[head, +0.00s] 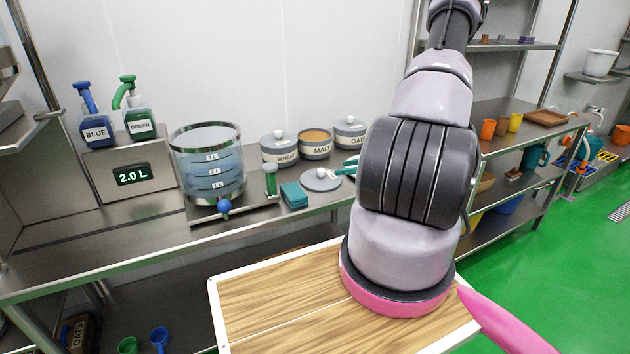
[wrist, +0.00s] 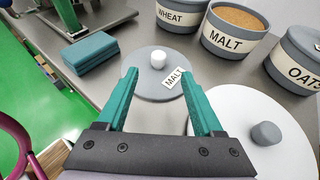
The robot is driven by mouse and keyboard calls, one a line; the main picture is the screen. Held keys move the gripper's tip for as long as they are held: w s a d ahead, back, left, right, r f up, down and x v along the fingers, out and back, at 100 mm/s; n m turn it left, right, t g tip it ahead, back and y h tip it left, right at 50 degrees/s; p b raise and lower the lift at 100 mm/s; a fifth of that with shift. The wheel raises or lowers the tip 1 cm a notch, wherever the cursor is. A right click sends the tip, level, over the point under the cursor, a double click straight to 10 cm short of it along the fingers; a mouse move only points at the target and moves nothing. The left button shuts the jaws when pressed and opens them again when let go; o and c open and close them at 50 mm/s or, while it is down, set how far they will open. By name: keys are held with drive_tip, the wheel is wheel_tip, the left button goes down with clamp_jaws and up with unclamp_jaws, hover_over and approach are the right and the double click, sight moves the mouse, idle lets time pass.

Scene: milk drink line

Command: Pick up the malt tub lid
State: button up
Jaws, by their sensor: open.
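The malt tub lid (head: 321,182) is a round grey disc with a pale knob and lies flat on the steel counter. It also shows in the wrist view (wrist: 150,83), with a MALT label on its near right edge. My gripper (wrist: 163,80) is open, its teal fingers pointing toward the lid with nothing held between them. In the head view, teal finger parts show just right of the lid, and my arm hides the rest. The malt tub (head: 314,148) stands behind the lid, uncovered and showing brown contents; it is also in the wrist view (wrist: 226,40).
The wheat tub (head: 279,150) and oats tub (head: 349,134) flank the malt tub. A folded teal cloth (wrist: 90,52) lies left of the lid. A pale disc with a grey knob (wrist: 265,133) is close at right. A clear measuring vessel (head: 207,165) stands farther left.

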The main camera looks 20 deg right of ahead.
sight(323, 170)
drive_tip(key=x, duration=1)
drive_tip(key=shift+a+r, duration=0.1)
drive_tip(key=shift+r, duration=0.05)
drive_tip(key=shift+s, duration=0.1)
clamp_jaws()
